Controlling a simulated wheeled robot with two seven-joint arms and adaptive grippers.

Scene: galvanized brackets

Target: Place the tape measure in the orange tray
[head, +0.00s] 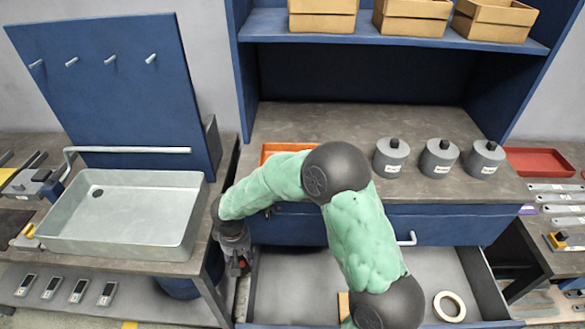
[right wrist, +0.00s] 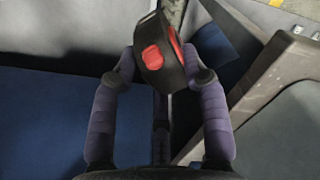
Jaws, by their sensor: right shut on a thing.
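The tape measure (right wrist: 153,58) is black with red parts. In the right wrist view it sits between the two fingers of my right gripper (right wrist: 162,68), which is shut on it. In the head view my right gripper (head: 237,248) points down at the left end of the open drawer, and the tape measure (head: 240,266) shows small and dark below it. The orange tray (head: 287,147) lies on the workbench top, behind my right arm. My arm hides most of the tray's front. My left gripper is out of view.
The open drawer (head: 420,262) holds a cream tape ring (head: 449,306). Several grey lidded pots, including one at the left (head: 391,157), stand right of the tray. A metal sink (head: 125,210) is at the left. A red tray (head: 540,162) lies far right.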

